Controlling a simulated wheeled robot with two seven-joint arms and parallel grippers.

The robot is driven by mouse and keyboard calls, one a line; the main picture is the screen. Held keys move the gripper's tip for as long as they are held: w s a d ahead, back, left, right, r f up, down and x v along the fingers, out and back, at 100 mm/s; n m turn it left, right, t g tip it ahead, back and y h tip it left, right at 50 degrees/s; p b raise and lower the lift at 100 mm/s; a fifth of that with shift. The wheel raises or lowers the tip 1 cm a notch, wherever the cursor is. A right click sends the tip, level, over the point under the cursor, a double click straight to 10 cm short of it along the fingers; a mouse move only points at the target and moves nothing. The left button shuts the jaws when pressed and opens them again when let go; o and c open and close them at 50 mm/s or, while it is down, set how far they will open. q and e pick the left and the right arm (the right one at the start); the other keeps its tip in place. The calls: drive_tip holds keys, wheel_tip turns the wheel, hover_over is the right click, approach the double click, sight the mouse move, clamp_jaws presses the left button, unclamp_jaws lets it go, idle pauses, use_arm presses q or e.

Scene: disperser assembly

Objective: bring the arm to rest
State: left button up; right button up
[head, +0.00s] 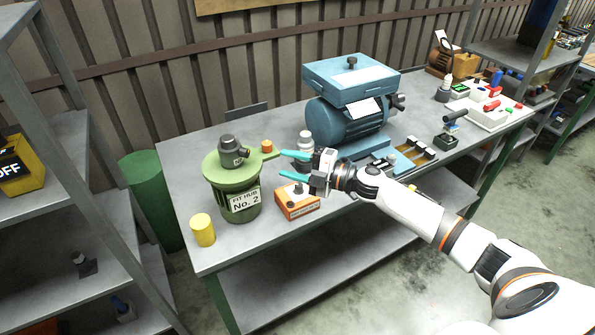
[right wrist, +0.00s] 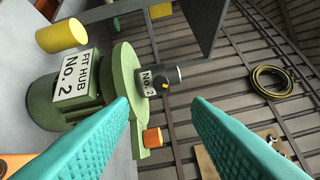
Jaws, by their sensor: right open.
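My right gripper (head: 286,165) is open, its teal fingers apart with nothing between them. It hangs above the bench, just right of the green container labelled "FIT HUB No. 2" (head: 222,196). A dark grey hub (head: 233,150) sits on the container's light green top, and an orange piece (head: 267,147) sits on the arm of that top. In the right wrist view the fingers (right wrist: 165,115) frame the wall, with the container (right wrist: 75,95), the hub (right wrist: 160,79) and the orange piece (right wrist: 152,138) to the left. My left gripper is not in view.
The bench (head: 190,165) also holds a yellow cylinder (head: 203,229), an orange box (head: 297,203), a white-topped bottle (head: 305,145) and a big blue motor (head: 345,115). A metal shelf (head: 50,205) stands at the left. Open floor (head: 400,285) lies at the lower right.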

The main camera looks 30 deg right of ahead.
drive_tip(key=shift+v, duration=0.85)
